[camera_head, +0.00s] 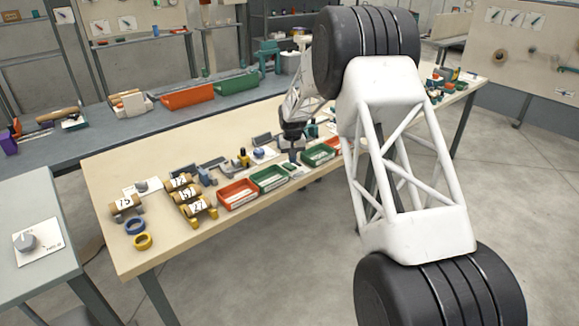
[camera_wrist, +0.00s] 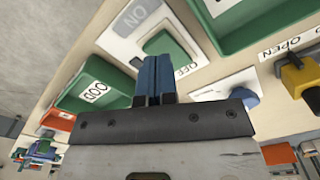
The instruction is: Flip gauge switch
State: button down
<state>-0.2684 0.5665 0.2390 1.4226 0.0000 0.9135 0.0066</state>
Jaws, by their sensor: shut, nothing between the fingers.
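In the wrist view, a green switch (camera_wrist: 172,45) sits on a pale plate (camera_wrist: 118,40) marked ON on the upper left and OFF on the lower right. My gripper (camera_wrist: 154,62) has blue fingers that are pressed together and empty. Their tips overlap the near edge of the green switch. I cannot tell whether they touch it. The switch cannot be made out there.
A green bin (camera_wrist: 75,92) is left of the fingers, with another green tray (camera_wrist: 270,22) at upper right. A blue knob (camera_wrist: 241,92) and a yellow-and-black part (camera_wrist: 300,74) by an OPEN label are to the right. Cores (camera_head: 187,192) and a red bin (camera_head: 238,193) stand on the table (camera_head: 155,225).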

aim_at(293, 167)
jog(key=shift+f, duration=1.35)
dwell(1.5)
jog(key=shift+r, duration=3.55)
jog(key=shift+s+d+r, duration=0.2)
jog(key=shift+r, duration=0.1)
jog(key=s+d+r+m, duration=0.1)
jog(key=s+d+r, duration=0.55)
jog(key=s, duration=0.25)
jog(key=s+d+r+t, duration=0.1)
jog(key=s+d+r, duration=0.4)
jog(key=s+r, duration=0.4)
jog(key=s+d+r+m, duration=0.1)
jog(key=s+d+r, duration=0.45)
jog(key=s, duration=0.45)
jog(key=s+d, duration=0.3)
jog(key=s, duration=0.9)
jog(key=s+d+t, duration=0.1)
jog(key=s+d, duration=0.2)
jog(key=s, duration=0.9)
jog(key=s+d+m, duration=0.1)
jog(key=s+d, duration=0.2)
jog(key=s, duration=1)
jog(key=shift+f+t, duration=0.3)
jog(key=shift+f, duration=0.15)
